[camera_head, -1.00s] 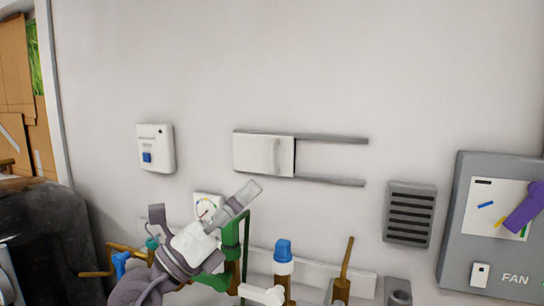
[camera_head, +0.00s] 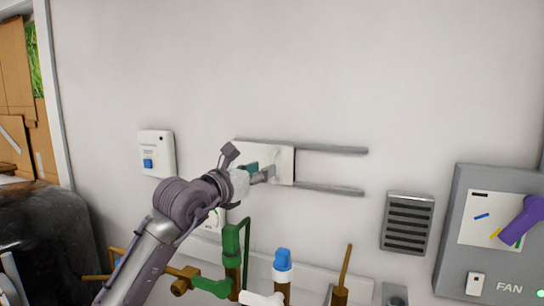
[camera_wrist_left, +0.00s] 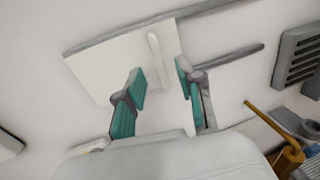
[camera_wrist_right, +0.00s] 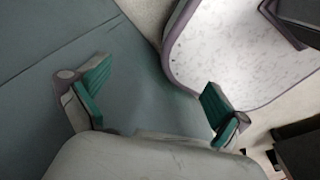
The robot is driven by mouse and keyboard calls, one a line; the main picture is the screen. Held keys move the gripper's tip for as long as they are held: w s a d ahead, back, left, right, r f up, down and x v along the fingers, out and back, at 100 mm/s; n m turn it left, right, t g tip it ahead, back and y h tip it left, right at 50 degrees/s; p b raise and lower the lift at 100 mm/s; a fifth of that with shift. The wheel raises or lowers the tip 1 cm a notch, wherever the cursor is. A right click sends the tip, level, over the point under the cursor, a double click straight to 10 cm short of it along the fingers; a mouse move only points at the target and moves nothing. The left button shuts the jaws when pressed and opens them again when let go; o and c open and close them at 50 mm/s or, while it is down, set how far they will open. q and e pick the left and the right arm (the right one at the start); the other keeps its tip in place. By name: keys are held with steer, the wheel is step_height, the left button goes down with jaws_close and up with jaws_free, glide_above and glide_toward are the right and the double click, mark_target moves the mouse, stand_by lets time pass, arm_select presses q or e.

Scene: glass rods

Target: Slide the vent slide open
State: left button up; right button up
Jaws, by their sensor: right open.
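The vent slide is a white rectangular plate (camera_head: 285,163) on two grey horizontal rails (camera_head: 335,150) on the wall. It sits at the left end of the rails. Its upright handle (camera_wrist_left: 158,62) shows in the left wrist view. My left gripper (camera_head: 262,172) is in front of the plate and hides part of it. In the left wrist view my left gripper (camera_wrist_left: 162,82) is open, its teal pads apart on either side of the handle's lower end; I cannot tell whether they touch it. My right gripper (camera_wrist_right: 152,95) is open and empty, away from the slide.
A white box with a blue button (camera_head: 156,154) is left of the slide. Pipes and a blue-capped valve (camera_head: 283,262) stand below. A slatted grille (camera_head: 408,222) and a grey FAN panel (camera_head: 455,235) are right. The wall along the rails right of the plate is clear.

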arm_select(q)
steer(key=p+x, duration=0.1)
steer(key=x, duration=0.4)
steer(key=shift+w+p, duration=0.1)
steer(key=shift+p, duration=0.25)
jaws_close()
